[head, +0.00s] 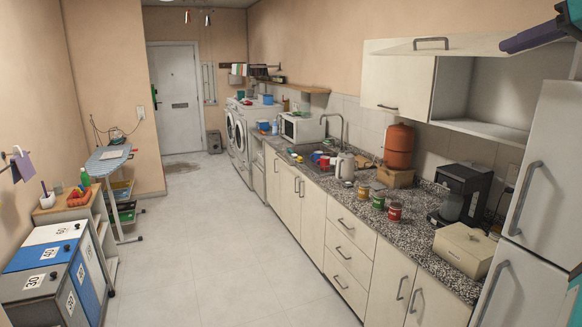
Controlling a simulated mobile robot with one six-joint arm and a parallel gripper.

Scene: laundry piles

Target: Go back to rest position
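The only view is from the head, looking down a narrow kitchen and laundry room. No piles of laundry can be made out on the floor (205,255).
The middle floor is clear up to the far door (176,85). Cabinets with a granite counter (425,243) and a fridge (540,200) line the right. An upper cabinet flap (470,44) is raised. Washing machines (240,135) stand farther back. Numbered bins (40,257) and an ironing board (108,158) are left.

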